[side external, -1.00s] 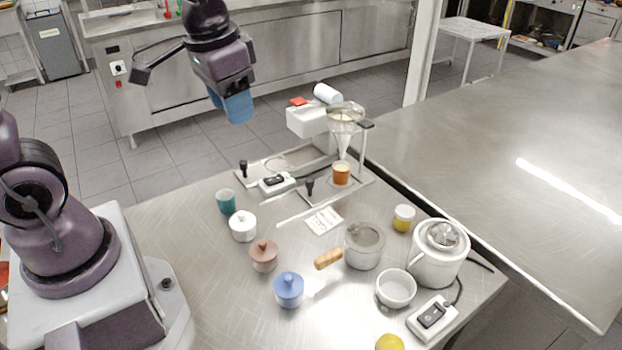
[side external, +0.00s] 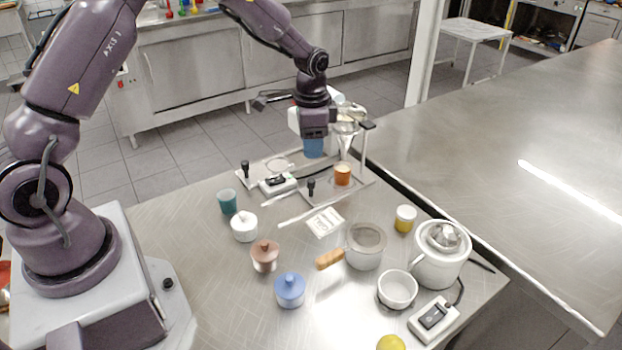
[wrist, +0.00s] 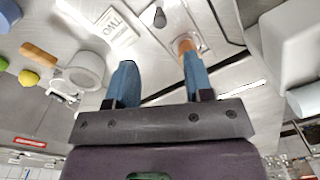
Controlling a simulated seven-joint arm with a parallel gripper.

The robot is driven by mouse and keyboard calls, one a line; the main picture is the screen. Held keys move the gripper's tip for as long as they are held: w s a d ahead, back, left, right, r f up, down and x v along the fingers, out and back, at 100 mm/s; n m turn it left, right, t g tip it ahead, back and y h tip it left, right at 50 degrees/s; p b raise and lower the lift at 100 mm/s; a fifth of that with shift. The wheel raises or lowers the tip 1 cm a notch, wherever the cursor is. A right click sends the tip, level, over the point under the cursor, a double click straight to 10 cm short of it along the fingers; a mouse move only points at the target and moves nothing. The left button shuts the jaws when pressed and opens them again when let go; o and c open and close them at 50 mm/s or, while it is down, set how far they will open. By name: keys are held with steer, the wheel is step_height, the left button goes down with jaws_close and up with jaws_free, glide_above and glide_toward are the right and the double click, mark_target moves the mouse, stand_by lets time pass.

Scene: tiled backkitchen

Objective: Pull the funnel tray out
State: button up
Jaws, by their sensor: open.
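The funnel tray (side external: 330,190) is a flat metal tray at the back of the bench, with a black knob (side external: 311,184) at its front left. An orange cup (side external: 343,175) stands on it under the clear funnel (side external: 346,141). My gripper (side external: 314,156) is open and empty, fingers pointing down, above and behind the knob, beside the funnel. In the wrist view my blue fingers (wrist: 160,68) are apart with nothing between them. The knob (wrist: 160,17) and orange cup (wrist: 187,45) show beyond the fingertips. My wrist hides part of the funnel stand.
A second metal plate with a black knob (side external: 245,168) lies to the left. A white switch box (side external: 278,184) sits between the knobs. A card (side external: 325,222), a strainer pot (side external: 365,245) and several lidded jars stand in front.

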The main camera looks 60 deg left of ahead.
mark_target(310, 180)
step_height(310, 180, down, 10)
steer(key=shift+a+f, duration=0.15)
steer(key=shift+f, duration=0.05)
steer(key=shift+w, duration=0.1)
jaws_close()
